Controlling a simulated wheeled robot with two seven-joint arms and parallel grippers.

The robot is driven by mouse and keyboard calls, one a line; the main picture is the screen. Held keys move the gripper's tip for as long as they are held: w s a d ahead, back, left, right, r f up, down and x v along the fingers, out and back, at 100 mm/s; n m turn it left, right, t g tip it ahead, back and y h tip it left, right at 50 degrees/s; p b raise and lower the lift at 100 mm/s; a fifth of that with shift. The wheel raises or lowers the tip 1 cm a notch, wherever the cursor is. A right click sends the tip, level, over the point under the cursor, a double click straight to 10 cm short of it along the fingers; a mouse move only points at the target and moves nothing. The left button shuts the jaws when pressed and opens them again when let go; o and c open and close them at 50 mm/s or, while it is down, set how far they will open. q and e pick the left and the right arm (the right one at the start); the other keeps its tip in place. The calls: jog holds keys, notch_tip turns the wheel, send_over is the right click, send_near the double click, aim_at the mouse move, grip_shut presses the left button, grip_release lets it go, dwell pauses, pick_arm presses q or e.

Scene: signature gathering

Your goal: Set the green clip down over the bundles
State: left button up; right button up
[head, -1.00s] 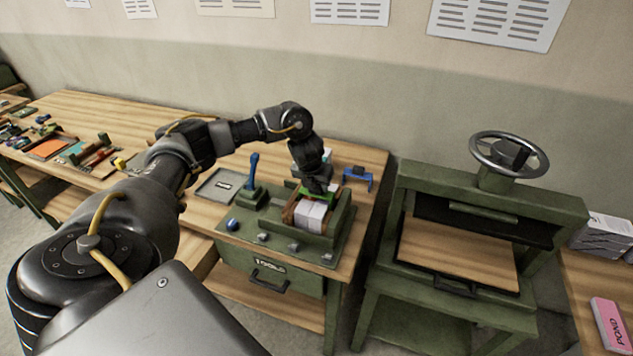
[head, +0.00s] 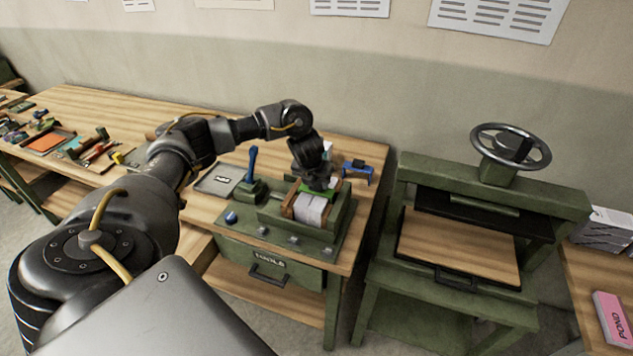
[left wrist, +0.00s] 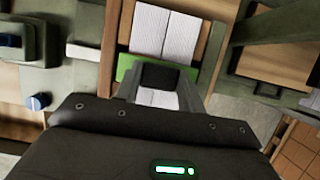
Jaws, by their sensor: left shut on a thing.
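The green clip (head: 320,185) is held at the tip of my left gripper (head: 318,180), low over the white paper bundles (head: 311,209). The bundles sit between wooden boards in the green press jig on the bench. In the left wrist view the clip (left wrist: 126,68) lies across the pale bundles (left wrist: 160,35), which show on both sides of it. My gripper fingers (left wrist: 159,78) are closed on its middle. I cannot tell whether the clip touches the bundles. My right gripper is out of view.
A blue clip-like bracket (head: 358,170) stands behind the jig on the right. A blue-handled lever (head: 252,165) and a grey tray (head: 219,180) are left of it. A large green press with a handwheel (head: 510,145) stands to the right, across a gap.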

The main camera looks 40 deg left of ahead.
pick_arm(q)
jog(key=o, duration=1.1)
jog(key=shift+r, duration=0.1)
jog(key=shift+s+r, duration=0.15)
jog(key=shift+r, duration=0.2)
jog(key=p+v, duration=0.1)
jog(key=v, duration=0.9)
jog(key=shift+f, duration=0.1)
